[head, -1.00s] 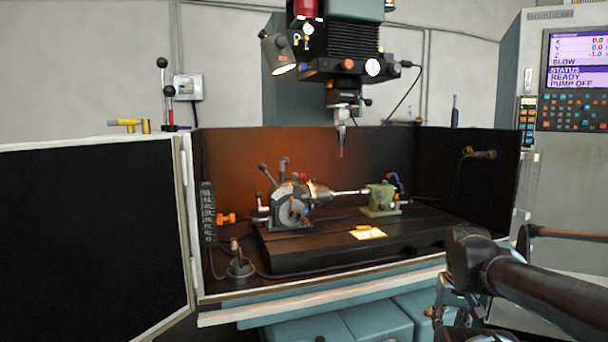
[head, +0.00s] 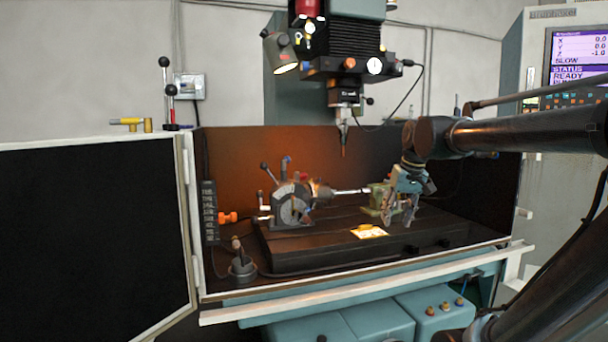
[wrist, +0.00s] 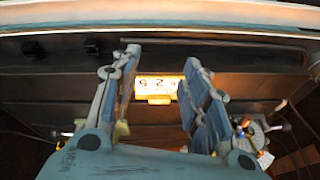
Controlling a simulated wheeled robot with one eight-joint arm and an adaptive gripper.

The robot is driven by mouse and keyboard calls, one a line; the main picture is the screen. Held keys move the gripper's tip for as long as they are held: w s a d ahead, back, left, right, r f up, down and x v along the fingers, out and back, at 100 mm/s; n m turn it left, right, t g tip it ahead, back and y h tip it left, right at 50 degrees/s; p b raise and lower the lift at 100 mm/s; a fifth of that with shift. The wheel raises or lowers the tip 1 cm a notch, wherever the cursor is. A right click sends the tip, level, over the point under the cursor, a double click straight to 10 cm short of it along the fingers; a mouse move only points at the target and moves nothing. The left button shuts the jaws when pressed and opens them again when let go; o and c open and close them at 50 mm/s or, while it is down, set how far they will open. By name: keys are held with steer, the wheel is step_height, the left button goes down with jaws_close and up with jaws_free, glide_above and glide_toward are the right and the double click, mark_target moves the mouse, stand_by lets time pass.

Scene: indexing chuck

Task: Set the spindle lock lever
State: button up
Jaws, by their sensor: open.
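The indexing chuck (head: 292,205) stands on the left of the dark machine bed in the head view. Levers rise from it: one with a dark ball end (head: 265,167), one with a blue grip (head: 286,161), and a red part on top. I cannot tell which is the spindle lock lever. Part of the chuck shows at the right edge of the wrist view (wrist: 255,138). My gripper (head: 399,218) is open and empty, pointing down in front of the green tailstock, well to the right of the chuck. In the wrist view its fingers (wrist: 160,60) are spread apart.
The green tailstock (head: 378,197) is partly hidden behind my gripper. A lit yellow plate (head: 369,231) lies on the bed (head: 300,253). The spindle tool (head: 343,143) hangs above. An upright lever stand (head: 242,265) is at the tray's left front.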

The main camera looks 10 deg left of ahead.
steer(key=w+a+r+n+y, duration=0.1)
steer(key=w+a+r, duration=0.35)
steer(key=a, duration=0.55)
steer(key=w+a+r+n+y, duration=0.1)
steer(key=w+a+r+n, duration=0.1)
steer(key=w+a+r, duration=0.5)
steer(key=w+a+r+n+y, duration=0.1)
steer(key=a+r, duration=0.3)
steer(key=a, duration=0.8)
steer(key=shift+g, duration=0.3)
steer(key=shift+x, duration=3.35)
steer(key=shift+s+d+f, duration=0.1)
steer(key=shift+s+d, duration=0.05)
jaws_close()
